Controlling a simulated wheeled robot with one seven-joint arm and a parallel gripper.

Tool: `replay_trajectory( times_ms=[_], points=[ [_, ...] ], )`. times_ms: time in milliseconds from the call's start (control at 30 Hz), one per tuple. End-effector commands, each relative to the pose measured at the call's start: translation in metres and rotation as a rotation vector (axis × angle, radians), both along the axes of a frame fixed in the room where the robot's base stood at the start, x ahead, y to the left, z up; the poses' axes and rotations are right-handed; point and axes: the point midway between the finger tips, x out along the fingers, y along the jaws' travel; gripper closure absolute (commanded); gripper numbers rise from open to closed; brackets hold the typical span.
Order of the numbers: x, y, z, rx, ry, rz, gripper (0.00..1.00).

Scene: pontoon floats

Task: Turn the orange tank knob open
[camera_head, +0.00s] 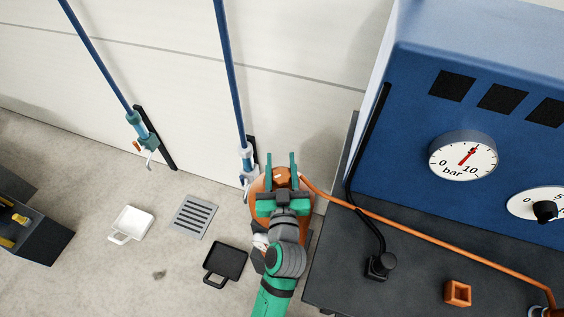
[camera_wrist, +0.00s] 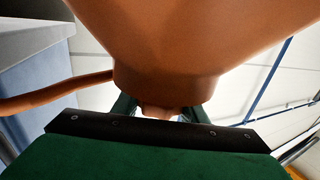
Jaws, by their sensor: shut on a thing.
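The orange tank (camera_head: 306,196) stands on the floor beside the dark bench, mostly behind my gripper in the head view. In the wrist view its orange body (camera_wrist: 165,40) fills the top, narrowing to a round collar. The small orange knob (camera_head: 281,177) sits at the tank's end, and it also shows below the collar in the wrist view (camera_wrist: 160,110). My gripper (camera_head: 281,162) has its green fingers on either side of the knob, shut on it. The black palm edge hides part of the knob in the wrist view. How far the knob is turned cannot be told.
An orange hose (camera_head: 400,229) runs from the tank across the dark bench (camera_head: 340,270). A blue panel with a gauge (camera_head: 463,156) stands at right. A black pan (camera_head: 225,263), white pan (camera_head: 130,224) and floor grate (camera_head: 194,216) lie left. A blue pole (camera_head: 229,80) rises behind.

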Motion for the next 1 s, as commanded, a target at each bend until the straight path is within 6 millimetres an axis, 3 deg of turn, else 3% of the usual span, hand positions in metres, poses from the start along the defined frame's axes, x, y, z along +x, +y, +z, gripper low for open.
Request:
replay_trajectory(
  times_ms=[667,700,767,1000],
  points=[
    [0.0002,-0.0024,0.0001,0.000,-0.001,0.023,0.83],
    [0.0001,-0.0022,0.0000,0.000,0.000,0.023,0.59],
    [0.0001,-0.0018,0.0000,0.000,0.000,0.024,0.44],
    [0.0001,0.0009,0.0000,-0.001,-0.001,0.028,0.44]
  ],
)
